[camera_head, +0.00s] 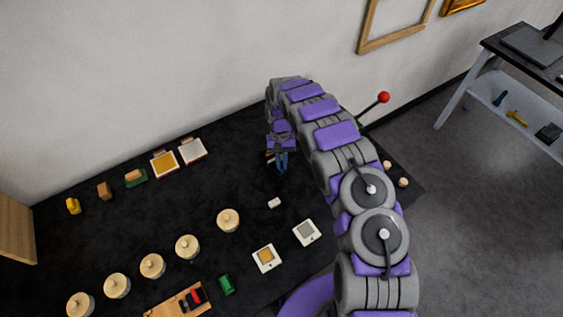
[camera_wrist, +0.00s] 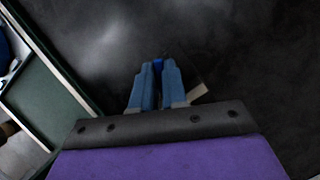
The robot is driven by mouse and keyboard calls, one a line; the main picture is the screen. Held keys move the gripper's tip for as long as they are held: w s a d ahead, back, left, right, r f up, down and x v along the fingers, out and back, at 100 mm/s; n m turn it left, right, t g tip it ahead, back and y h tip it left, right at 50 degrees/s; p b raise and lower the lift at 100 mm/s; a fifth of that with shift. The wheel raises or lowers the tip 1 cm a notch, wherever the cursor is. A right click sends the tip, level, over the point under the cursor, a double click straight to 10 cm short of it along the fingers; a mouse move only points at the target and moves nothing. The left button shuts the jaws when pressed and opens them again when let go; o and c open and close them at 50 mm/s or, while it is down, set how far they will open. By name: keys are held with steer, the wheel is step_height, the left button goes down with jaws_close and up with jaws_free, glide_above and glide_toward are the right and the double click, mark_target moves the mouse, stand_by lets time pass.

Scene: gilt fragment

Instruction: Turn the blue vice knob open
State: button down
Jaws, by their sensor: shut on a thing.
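In the wrist view, a small blue piece (camera_wrist: 158,63), which looks like the vice knob, shows between the tips of my gripper (camera_wrist: 158,72). The two blue-grey fingers are shut on it, and they hide most of it. In the head view, my gripper (camera_head: 281,168) points down at the black table near its back, left of my arm. The knob cannot be made out there. The vice body is not clearly visible; a small brownish bit shows beside the fingers.
The black table (camera_head: 190,215) holds several round wooden lidded pieces, white-framed tiles (camera_head: 266,258) and small blocks left of my arm. A red-ball lever (camera_head: 384,97) stands right behind my arm. In the wrist view, a green-edged panel (camera_wrist: 45,95) is at left.

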steer(key=shift+n, duration=0.3)
stand_by(0.4)
steer(key=c, duration=1.2)
jaws_free()
steer(key=shift+a, duration=0.1)
steer(key=shift+o, duration=0.2)
steer(key=p+v, duration=0.9)
steer(key=v, duration=0.8)
steer(key=shift+a, duration=0.25)
steer(key=shift+w+d+r+p, duration=0.1)
steer(key=shift+w+r+p, duration=0.05)
steer(key=shift+p, duration=0.3)
